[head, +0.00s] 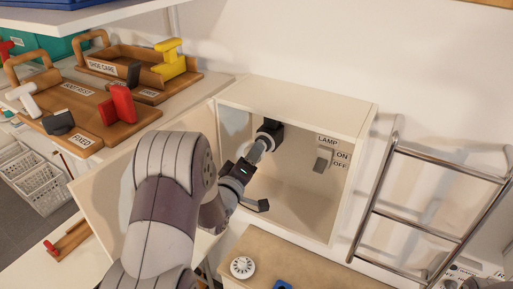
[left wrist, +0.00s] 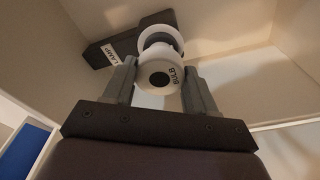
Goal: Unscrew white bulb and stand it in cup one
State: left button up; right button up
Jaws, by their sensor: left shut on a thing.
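The white bulb (left wrist: 158,73), marked "BULB", sits between the two fingers of my left gripper (left wrist: 158,88) in the left wrist view. Its far end is at a white ring in front of the black lamp fitting (left wrist: 130,40); I cannot tell how far it is screwed in. In the head view my left gripper (head: 256,152) reaches into the open white cabinet, just below the black lamp fitting (head: 270,132), and hides most of the bulb. My left gripper is shut on the bulb. I cannot make out a cup marked one. My right gripper is not in view.
The cabinet (head: 365,110) has walls close around the gripper and a lamp switch (head: 323,160) inside. Below is a wooden board (head: 325,272) with a round white object (head: 242,267) and a blue one (head: 283,285) at the picture's edge. A metal rack (head: 420,226) stands right.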

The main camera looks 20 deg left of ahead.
pick_arm(q)
jog(key=shift+s, duration=0.1)
jog(key=shift+c, duration=0.3)
jog(key=shift+s+a, duration=0.1)
jog(key=shift+s, duration=0.55)
jog(key=shift+s, duration=1)
